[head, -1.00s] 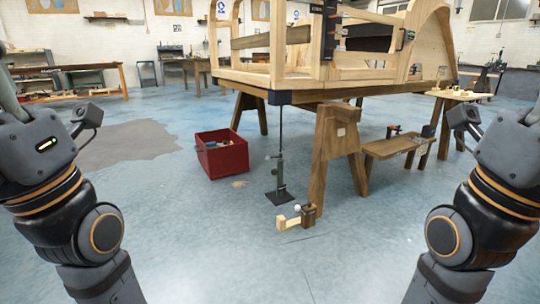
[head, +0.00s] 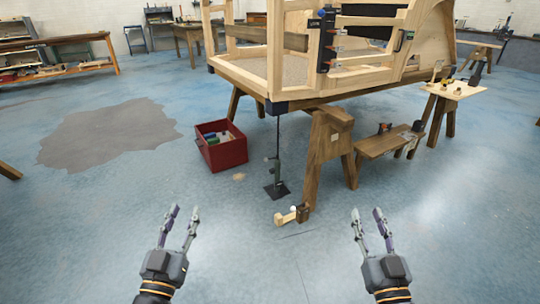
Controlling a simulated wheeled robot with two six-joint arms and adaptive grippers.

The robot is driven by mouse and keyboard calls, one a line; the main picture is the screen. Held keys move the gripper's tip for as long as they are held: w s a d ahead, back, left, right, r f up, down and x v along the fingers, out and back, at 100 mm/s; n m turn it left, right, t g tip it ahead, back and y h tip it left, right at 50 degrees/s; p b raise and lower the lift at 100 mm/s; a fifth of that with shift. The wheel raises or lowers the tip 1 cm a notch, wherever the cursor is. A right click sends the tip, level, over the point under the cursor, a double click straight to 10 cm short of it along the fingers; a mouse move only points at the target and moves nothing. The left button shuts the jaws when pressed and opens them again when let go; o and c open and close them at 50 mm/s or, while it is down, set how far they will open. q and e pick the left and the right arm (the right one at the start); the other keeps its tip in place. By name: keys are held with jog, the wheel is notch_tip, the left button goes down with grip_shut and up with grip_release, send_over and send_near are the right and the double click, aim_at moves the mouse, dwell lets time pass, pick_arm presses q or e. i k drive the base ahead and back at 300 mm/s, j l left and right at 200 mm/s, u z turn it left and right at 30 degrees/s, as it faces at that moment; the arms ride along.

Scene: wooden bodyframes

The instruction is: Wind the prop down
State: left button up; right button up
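The prop (head: 273,166) is a thin dark post on a flat square foot, with a handle or bracket partway up. It stands upright on the floor beneath the black-capped corner of the wooden bodyframe (head: 274,60), and its top meets that corner. My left gripper (head: 184,211) is open and empty, in front of the prop and to its left. My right gripper (head: 367,214) is open and empty, in front of the prop and to its right. Both are apart from it.
A wooden trestle (head: 325,150) stands right of the prop under the frame. A red box (head: 226,154) with items inside sits to the left. A small wooden block piece (head: 287,217) lies in front. A low bench (head: 380,145) is further right.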

aim_at(266, 159)
jog(key=i+j+z, duration=0.45)
jog(key=i+j, duration=0.3)
jog(key=i, duration=0.25)
jog(key=i+j+z, duration=0.45)
jog(key=i+j, duration=0.35)
jog(key=j, duration=0.3)
